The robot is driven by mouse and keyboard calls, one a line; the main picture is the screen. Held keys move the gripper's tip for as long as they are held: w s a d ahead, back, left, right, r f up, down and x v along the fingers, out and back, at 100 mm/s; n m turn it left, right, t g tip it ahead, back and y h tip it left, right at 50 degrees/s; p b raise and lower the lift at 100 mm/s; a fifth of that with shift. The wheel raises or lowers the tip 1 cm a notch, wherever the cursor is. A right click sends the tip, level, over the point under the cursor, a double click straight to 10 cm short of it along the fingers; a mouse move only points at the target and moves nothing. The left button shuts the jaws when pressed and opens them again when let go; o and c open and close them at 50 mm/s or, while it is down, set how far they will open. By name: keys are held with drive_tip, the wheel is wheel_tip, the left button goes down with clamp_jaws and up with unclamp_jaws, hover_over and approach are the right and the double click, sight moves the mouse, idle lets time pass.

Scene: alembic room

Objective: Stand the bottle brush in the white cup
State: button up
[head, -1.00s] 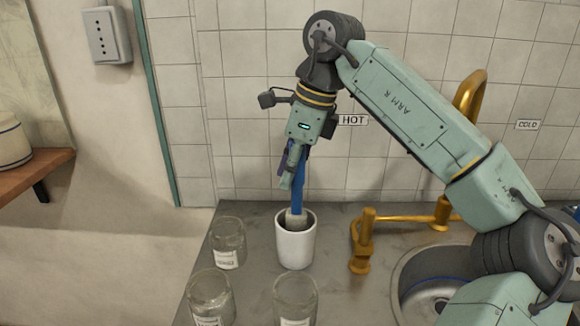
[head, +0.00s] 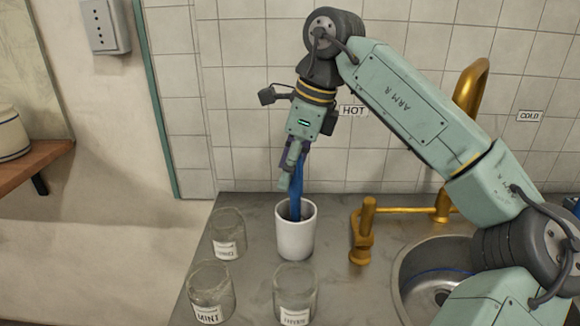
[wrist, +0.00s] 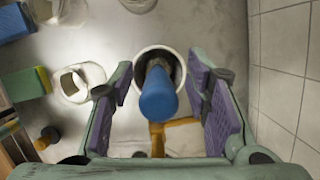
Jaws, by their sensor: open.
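The white cup (head: 295,240) stands upright on the grey counter. The bottle brush (head: 296,200) is in it, blue handle up and leaning slightly; its head is hidden inside the cup. In the wrist view the blue handle (wrist: 158,97) points toward the camera, with the cup rim (wrist: 141,56) around its lower part. My gripper (head: 288,178) is above the cup at the handle's upper part. In the wrist view my gripper (wrist: 163,92) is open, its purple pads on either side of the handle with gaps between.
Glass jars stand left of the cup (head: 228,236) and in front of it (head: 211,294), (head: 295,294). A brass tap (head: 362,235) is close on the right, beside the sink (head: 425,285). The tiled wall (head: 240,130) rises behind the counter.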

drive_tip(key=v, duration=1.2)
idle(0.7)
